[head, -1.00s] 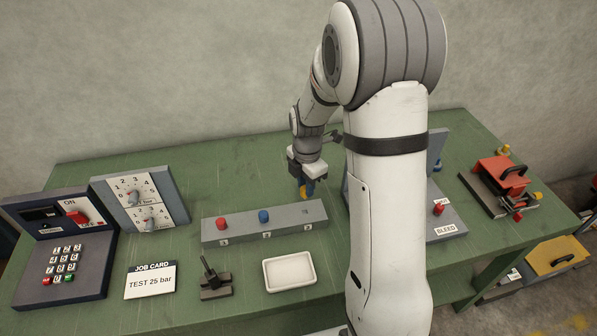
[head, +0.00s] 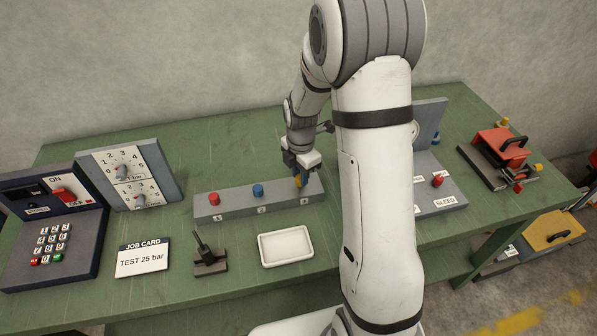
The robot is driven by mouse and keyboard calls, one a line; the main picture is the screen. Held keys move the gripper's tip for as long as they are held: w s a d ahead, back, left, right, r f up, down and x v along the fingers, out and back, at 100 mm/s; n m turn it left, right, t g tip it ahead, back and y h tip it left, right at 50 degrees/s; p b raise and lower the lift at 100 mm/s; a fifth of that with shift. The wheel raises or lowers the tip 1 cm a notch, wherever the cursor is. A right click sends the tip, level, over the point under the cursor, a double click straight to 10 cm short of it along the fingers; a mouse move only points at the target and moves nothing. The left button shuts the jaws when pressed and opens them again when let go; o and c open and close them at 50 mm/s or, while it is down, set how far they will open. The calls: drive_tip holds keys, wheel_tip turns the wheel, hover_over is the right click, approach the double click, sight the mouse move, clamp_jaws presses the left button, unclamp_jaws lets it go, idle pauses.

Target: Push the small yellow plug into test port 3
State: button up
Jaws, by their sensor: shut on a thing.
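My gripper (head: 300,179) is shut on the small yellow plug (head: 298,183), mostly hidden between the blue-tipped fingers. It is at the right end of the grey test port block (head: 230,203), low over its top. The right-hand port is hidden behind the gripper, so I cannot tell whether the plug touches it or has entered it. A red plug (head: 214,199) stands in the left port and a blue plug (head: 258,190) in the middle one. The small number labels on the block's front are hard to read.
In front of the block are an empty white tray (head: 262,252), a black lever switch (head: 209,262) and a job card (head: 143,260). A dial panel (head: 172,176) and keypad box (head: 58,262) stand left. Right are a bleed panel (head: 440,190) and a red-handled device (head: 500,145).

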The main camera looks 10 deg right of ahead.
drive_tip(key=shift+f+b, duration=0.5)
drive_tip(key=shift+f, duration=0.1)
drive_tip(key=o, duration=1)
wheel_tip(320, 180, up, 7)
drive_tip(key=shift+f+b, duration=0.15)
drive_tip(key=shift+b, duration=0.25)
drive_tip(key=shift+r, duration=0.6)
drive_tip(key=shift+r, duration=0.1)
drive_tip(key=s+r+m+t, duration=0.1)
drive_tip(key=s+r+m, duration=0.2)
drive_tip(key=s+m, duration=0.4)
drive_tip(key=s+r+m+t, duration=0.1)
drive_tip(key=s+r+m, duration=0.3)
drive_tip(key=s+m, duration=0.3)
drive_tip(key=s+r+m+t, duration=0.1)
drive_tip(key=s+r+m, duration=0.2)
drive_tip(key=s+m, duration=0.4)
drive_tip(key=shift+s+r+m, duration=0.2)
drive_tip(key=shift+r+m, duration=0.1)
drive_tip(key=shift+m, duration=0.4)
